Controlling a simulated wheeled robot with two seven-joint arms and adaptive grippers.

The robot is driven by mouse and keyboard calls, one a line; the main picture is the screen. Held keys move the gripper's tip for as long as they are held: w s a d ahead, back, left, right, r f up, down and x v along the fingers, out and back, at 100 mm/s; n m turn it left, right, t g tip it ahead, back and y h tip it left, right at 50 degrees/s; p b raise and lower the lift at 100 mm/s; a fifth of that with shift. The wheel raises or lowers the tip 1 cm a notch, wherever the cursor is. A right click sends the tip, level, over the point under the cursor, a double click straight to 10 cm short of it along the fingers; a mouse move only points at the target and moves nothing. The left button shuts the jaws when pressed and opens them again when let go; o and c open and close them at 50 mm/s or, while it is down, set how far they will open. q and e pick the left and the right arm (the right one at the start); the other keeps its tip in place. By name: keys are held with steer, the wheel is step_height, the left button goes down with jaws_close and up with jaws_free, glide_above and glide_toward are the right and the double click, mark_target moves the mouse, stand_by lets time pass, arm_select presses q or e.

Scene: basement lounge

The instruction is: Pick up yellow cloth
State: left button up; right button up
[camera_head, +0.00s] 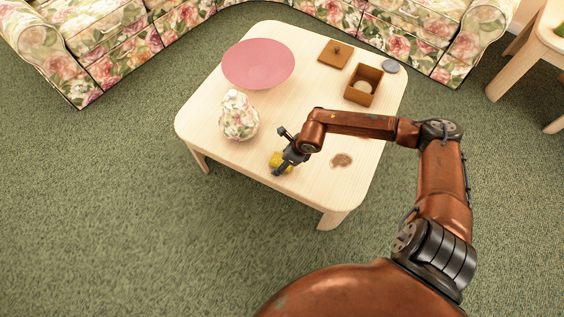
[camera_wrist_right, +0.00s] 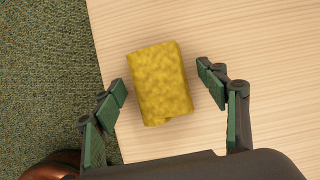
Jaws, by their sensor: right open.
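The yellow cloth (camera_wrist_right: 160,84) is a folded, roughly rectangular block lying on the pale wooden table, close to its edge. In the head view the cloth (camera_head: 277,161) is partly hidden by my right gripper (camera_head: 281,166). In the wrist view my right gripper (camera_wrist_right: 166,90) is open, with one finger on either side of the cloth. There is a gap between each finger and the cloth, and nothing is held. My left gripper is not in either view.
Floral sofas stand behind. Green carpet (camera_head: 100,220) is clear at left.

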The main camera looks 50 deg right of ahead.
mark_target(278, 159)
steer(key=shift+c, duration=0.2)
steer(key=c, duration=1.1)
